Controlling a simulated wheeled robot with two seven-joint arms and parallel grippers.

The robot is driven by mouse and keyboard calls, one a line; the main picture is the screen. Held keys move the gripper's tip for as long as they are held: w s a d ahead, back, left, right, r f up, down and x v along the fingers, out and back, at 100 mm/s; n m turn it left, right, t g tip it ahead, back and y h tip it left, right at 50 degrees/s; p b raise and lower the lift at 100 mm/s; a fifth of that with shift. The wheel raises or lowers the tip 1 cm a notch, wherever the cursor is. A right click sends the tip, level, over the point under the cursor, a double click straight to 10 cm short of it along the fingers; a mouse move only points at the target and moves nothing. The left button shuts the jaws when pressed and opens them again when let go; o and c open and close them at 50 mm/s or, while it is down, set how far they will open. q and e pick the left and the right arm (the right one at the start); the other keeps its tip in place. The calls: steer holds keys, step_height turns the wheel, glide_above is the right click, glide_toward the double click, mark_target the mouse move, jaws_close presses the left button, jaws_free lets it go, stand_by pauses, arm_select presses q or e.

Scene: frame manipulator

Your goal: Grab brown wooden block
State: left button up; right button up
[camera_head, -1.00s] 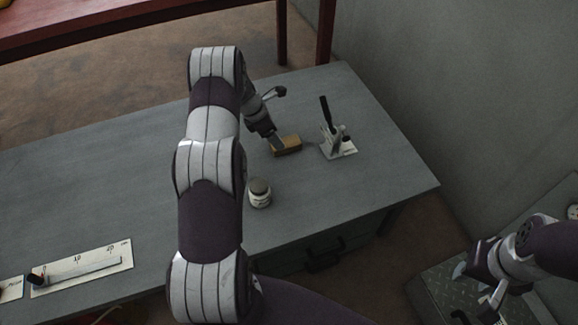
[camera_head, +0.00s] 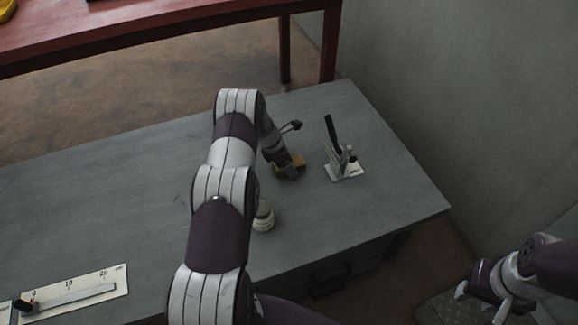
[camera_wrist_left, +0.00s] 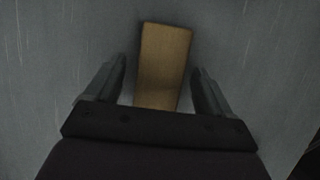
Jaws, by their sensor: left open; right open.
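The brown wooden block (camera_head: 303,160) lies on the grey table, partly hidden behind my left gripper (camera_head: 288,170) in the head view. In the left wrist view the block (camera_wrist_left: 165,60) is long and tan-brown, and its near end lies between the two fingers of my left gripper (camera_wrist_left: 160,68). The left fingers are open, one on each side, with a visible gap to the block on both sides. My right gripper (camera_head: 478,300) is open and empty at the lower right, away from the block.
A white stand with a black handle (camera_head: 343,165) is just right of the block. A small pale jar (camera_head: 264,217) is nearer, partly behind my left arm. A ruler plate (camera_head: 75,293) lies at front left. The grey table (camera_head: 100,190) is otherwise mostly clear.

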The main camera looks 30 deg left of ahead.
arm_select(q)
steer(key=shift+f, duration=0.2)
steer(key=c, duration=1.1)
